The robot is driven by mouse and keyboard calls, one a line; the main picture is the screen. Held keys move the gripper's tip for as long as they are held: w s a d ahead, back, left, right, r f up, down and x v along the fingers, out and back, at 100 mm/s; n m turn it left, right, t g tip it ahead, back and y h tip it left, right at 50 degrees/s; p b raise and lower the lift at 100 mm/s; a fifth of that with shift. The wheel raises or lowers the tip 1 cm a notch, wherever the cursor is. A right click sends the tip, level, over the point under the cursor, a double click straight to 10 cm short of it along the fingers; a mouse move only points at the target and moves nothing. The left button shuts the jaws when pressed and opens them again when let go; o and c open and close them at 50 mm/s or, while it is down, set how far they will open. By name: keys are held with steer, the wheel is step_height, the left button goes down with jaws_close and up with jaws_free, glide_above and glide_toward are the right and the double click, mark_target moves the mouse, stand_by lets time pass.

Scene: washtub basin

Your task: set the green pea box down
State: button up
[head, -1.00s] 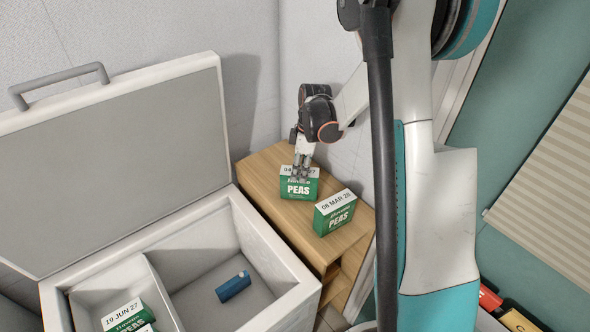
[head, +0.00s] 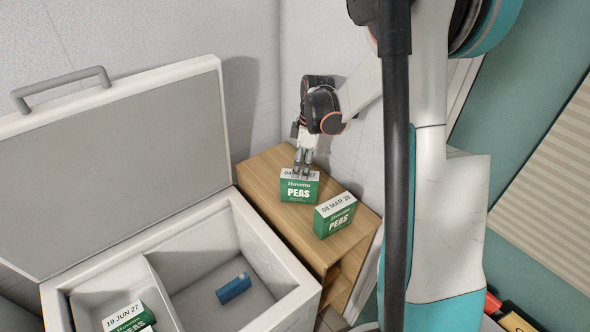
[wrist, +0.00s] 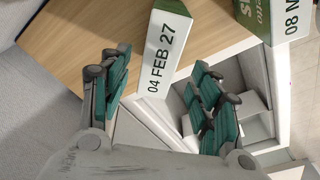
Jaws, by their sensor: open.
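A green and white pea box (head: 299,188) stands upright on the wooden cabinet top, near its back left. Its white top reads 04 FEB 27 in the wrist view (wrist: 166,46). My gripper (head: 303,172) is just above this box in the head view. In the wrist view my gripper (wrist: 158,95) has its teal fingers spread wide, with the end of the box between and beyond them. The fingers do not press on the box. A second pea box (head: 335,216), dated 08 MAR 28, stands to the right, apart from the first.
The wooden cabinet (head: 262,172) stands against the wall. An open chest freezer (head: 274,241) at left holds a blue item (head: 233,288) and a pea box dated 19 JUN 27 (head: 127,317). Bare cabinet top lies left of the boxes.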

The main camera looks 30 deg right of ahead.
step_height(320, 180, up, 9)
steer(key=p, duration=0.1)
steer(key=shift+s+d, duration=0.3)
steer(key=shift+d, duration=0.15)
